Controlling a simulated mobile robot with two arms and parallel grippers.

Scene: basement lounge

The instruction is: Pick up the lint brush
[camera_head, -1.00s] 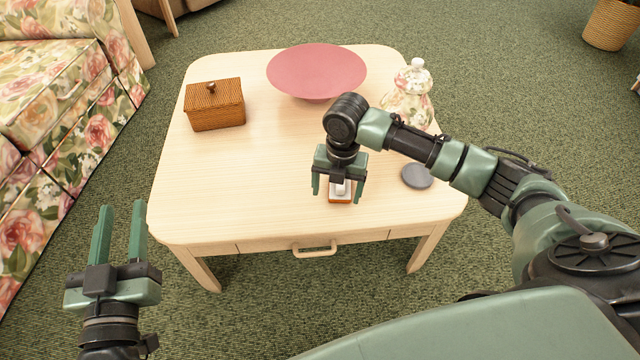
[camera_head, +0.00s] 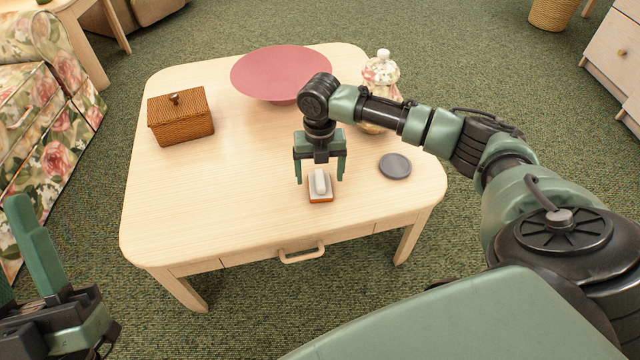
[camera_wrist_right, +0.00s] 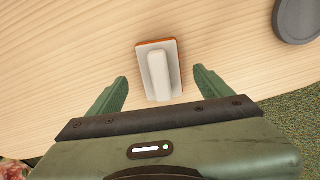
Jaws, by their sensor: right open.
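The lint brush (camera_head: 320,187) lies on the light wooden table (camera_head: 220,205) near its front edge. It has a pale grey top with a raised handle and an orange-brown underside. In the right wrist view the lint brush (camera_wrist_right: 158,70) lies just beyond and between the fingertips. My right gripper (camera_head: 320,181) is open and points down above the brush, empty. It also shows in the right wrist view (camera_wrist_right: 160,85), with a finger on either side and apart from the brush. My left gripper (camera_head: 20,245) is at the lower left, off the table, partly cut by the frame, its fingers apart.
A dark grey disc (camera_head: 395,166) lies right of the brush. A floral jar (camera_head: 380,75) stands behind my right arm. A pink bowl (camera_head: 282,70) and a wicker box (camera_head: 181,117) stand farther back. The table's left front is clear. A drawer handle (camera_head: 302,254) juts from the front.

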